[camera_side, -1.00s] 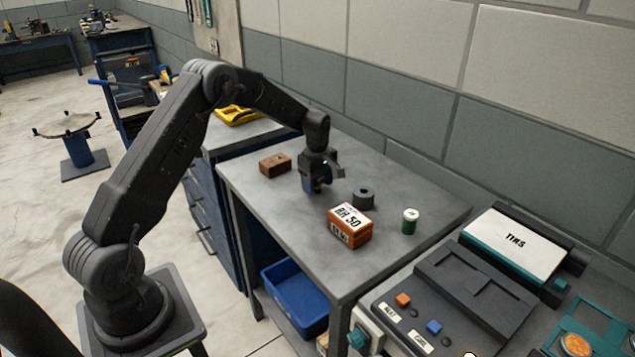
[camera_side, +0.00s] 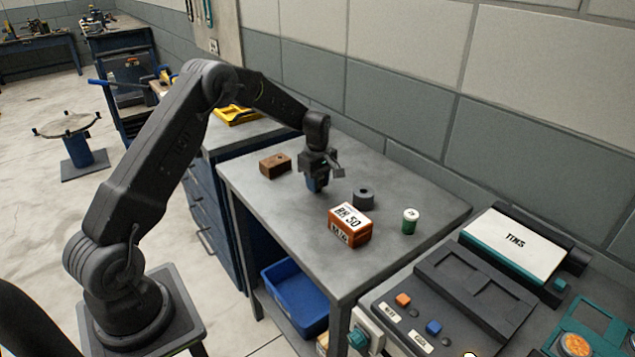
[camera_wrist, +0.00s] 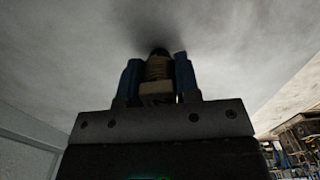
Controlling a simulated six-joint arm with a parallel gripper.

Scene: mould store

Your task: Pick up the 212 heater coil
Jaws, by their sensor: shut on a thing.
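A small ribbed tan coil (camera_wrist: 158,68) with a dark tip stands between the blue fingers in the wrist view. No number can be read on it. My gripper (camera_side: 317,188) is low over the grey bench (camera_side: 285,215), left of a dark ring. In the wrist view my gripper (camera_wrist: 157,62) is shut on the coil, with one finger on each side. The dark tip points at the bench surface, and I cannot tell whether it touches. In the side view the coil is hidden by the fingers.
On the bench are a brown block (camera_side: 275,165), the dark ring (camera_side: 363,200), an orange box marked RH 50 (camera_side: 350,228) and a green canister with a white lid (camera_side: 409,226). A blue bin (camera_side: 297,305) is below. A console (camera_side: 440,310) stands front right. The front-left bench top is clear.

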